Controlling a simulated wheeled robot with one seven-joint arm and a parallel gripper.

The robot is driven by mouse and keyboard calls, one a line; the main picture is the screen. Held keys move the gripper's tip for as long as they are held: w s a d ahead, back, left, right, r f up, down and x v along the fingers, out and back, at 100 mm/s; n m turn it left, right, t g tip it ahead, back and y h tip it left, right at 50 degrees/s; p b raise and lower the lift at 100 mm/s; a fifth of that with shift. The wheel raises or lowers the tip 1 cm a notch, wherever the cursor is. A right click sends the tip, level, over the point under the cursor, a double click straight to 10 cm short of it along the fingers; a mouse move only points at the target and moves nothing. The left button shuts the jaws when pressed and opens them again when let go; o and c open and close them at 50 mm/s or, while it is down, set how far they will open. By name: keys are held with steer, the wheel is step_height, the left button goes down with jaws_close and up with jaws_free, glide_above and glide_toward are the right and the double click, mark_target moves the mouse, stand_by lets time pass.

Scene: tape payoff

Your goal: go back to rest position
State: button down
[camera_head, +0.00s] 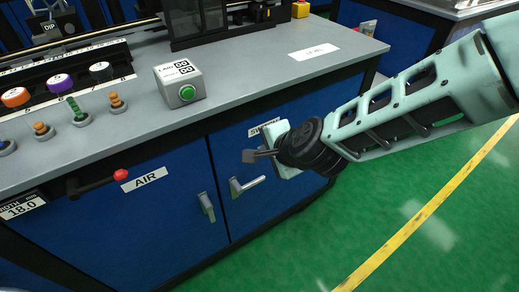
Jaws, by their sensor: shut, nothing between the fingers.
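My gripper (252,156) is at the end of my pale green arm, which reaches in from the right side of the view. It is shut and empty, with its small grey fingers pointing left. It hangs in front of the blue cabinet doors, below the front edge of the grey worktop. The wrist hides part of a label on the right door. From this view I cannot tell the exact gap between the gripper and the cabinet.
The blue cabinet (165,215) has door handles (247,186) just below my gripper and a red-tipped AIR lever (97,183) at left. A grey box with a green button (187,93) stands on the worktop (245,85). Green floor (375,205) is clear at right.

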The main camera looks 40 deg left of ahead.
steer(key=s+d+r+n+g+h, duration=0.1)
steer(key=s+d+r+n+h, duration=0.25)
steer(key=d, duration=0.95)
steer(key=s+d+r+n+g+h, duration=0.15)
steer(key=s+d+r+n, duration=0.3)
steer(key=d, duration=0.95)
steer(key=s+d+r+n+g+h, duration=0.1)
steer(key=s+d+r+n+h, duration=0.3)
steer(key=d, duration=0.9)
step_height(320, 180, up, 17)
steer(key=d+p, duration=0.1)
steer(key=p, duration=1.5)
steer(key=shift+s+f+y, duration=0.15)
steer(key=shift+s+y, duration=0.25)
steer(key=shift+s, duration=0.05)
